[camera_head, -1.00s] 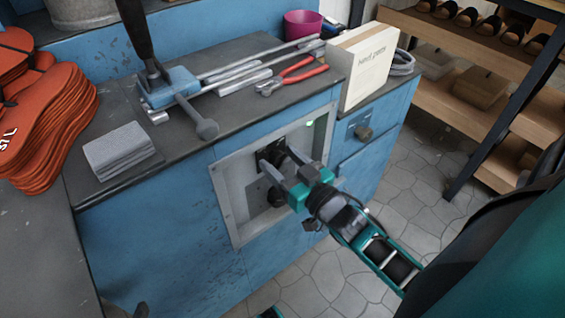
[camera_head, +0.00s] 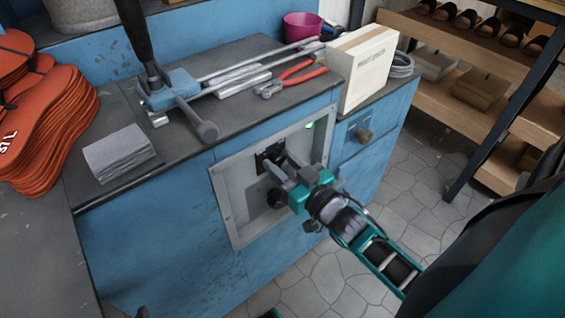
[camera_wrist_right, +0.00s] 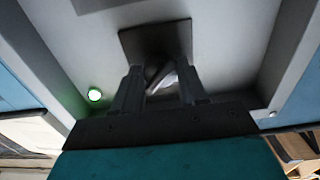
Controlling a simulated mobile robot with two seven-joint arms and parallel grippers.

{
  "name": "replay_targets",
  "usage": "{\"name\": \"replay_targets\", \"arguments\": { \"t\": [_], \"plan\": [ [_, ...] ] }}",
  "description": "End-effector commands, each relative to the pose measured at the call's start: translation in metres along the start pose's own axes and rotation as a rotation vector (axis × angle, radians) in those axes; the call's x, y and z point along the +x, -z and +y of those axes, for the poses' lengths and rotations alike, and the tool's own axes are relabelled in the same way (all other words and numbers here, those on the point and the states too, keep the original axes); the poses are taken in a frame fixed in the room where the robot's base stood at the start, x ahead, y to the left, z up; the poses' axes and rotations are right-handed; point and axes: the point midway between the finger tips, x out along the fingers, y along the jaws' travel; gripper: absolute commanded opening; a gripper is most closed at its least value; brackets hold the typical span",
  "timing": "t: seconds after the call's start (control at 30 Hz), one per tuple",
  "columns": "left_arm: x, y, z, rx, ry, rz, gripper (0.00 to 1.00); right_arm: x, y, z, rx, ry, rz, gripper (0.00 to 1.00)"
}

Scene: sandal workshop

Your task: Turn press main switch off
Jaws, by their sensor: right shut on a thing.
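The press main switch sits in a recessed grey panel (camera_head: 232,205) on the front of the blue cabinet. It has a dark square plate (camera_head: 268,156), also seen in the right wrist view (camera_wrist_right: 135,42). My right gripper (camera_head: 284,168) is in front of this plate, its two fingers close together. In the right wrist view its fingers (camera_wrist_right: 160,84) are on either side of a shiny metal switch lever (camera_wrist_right: 160,76), shut on it. The fingers partly hide the lever. A round green light (camera_head: 309,125) on the panel is lit.
Floor to the right is clear.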

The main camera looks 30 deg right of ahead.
Motion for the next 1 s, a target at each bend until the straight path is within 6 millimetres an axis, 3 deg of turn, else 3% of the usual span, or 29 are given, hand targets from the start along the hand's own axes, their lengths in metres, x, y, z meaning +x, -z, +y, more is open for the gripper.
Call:
{"name": "replay_targets", "arguments": {
  "t": [0.37, 1.0],
  "plan": [
    [-0.009, 0.007, -0.003, 0.001, 0.009, 0.000, 0.81, -0.001, 0.001, -0.003, -0.192, 0.003, -0.004, 0.12],
    [-0.025, 0.028, -0.004, 0.008, 0.012, -0.004, 0.81, -0.001, -0.003, -0.006, -0.796, 0.005, -0.005, 0.11]
  ]
}}
